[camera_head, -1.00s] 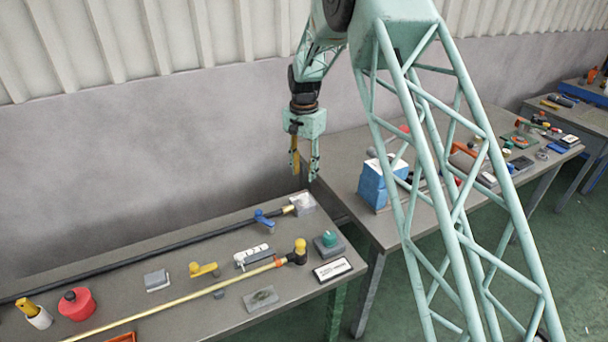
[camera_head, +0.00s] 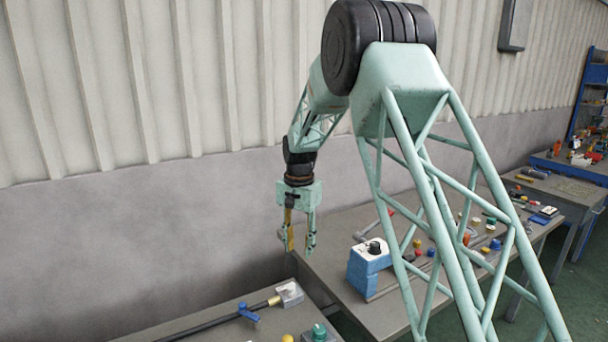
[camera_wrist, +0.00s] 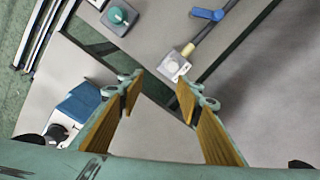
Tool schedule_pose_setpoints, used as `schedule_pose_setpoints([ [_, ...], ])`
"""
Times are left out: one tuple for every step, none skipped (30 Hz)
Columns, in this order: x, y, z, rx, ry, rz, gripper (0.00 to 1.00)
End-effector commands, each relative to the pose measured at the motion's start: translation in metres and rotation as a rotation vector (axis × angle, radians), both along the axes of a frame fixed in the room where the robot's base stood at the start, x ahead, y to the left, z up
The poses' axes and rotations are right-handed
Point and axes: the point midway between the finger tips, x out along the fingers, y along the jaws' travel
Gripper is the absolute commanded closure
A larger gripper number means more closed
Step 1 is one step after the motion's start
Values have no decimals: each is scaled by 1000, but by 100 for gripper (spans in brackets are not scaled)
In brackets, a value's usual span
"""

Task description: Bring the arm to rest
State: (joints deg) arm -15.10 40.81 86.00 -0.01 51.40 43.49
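My gripper (camera_head: 299,250) hangs downward from the green lattice arm, above the gap between the near table and the right table. In the wrist view my gripper (camera_wrist: 159,92) has its two wood-coloured finger pads well apart, with nothing between them. It is open and empty. No object touches the fingers in either view.
A near table (camera_head: 215,332) holds a white fitting (camera_head: 289,293) on a dark hose, a blue clamp (camera_head: 248,313) and a teal-knobbed block (camera_head: 319,334). A blue-and-white box (camera_head: 368,268) and several small parts stand on the right table (camera_head: 325,262). A wall (camera_head: 130,250) runs behind.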

Motion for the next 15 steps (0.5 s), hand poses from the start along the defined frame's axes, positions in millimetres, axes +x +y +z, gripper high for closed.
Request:
schedule_pose_setpoints([
  [-5,-5,11,1,-5,5,68],
  [-7,-7,15,1,-8,9,68],
  [-11,-11,22,2,-10,14,68],
  [-14,-14,27,3,-13,17,68],
  [-17,-16,32,2,-15,21,68],
  [-21,-20,39,3,-19,26,68],
  [-24,-22,44,3,-20,30,68],
  [-27,-25,49,4,-23,34,68],
  [-31,-28,56,4,-27,38,68],
  [-35,-30,60,4,-28,42,68],
  [-38,-33,64,4,-31,46,68],
  [-43,-36,71,5,-35,52,68],
  [-46,-38,76,5,-37,56,68],
  [-49,-41,80,5,-38,59,68],
  [-54,-44,86,5,-42,64,68],
])
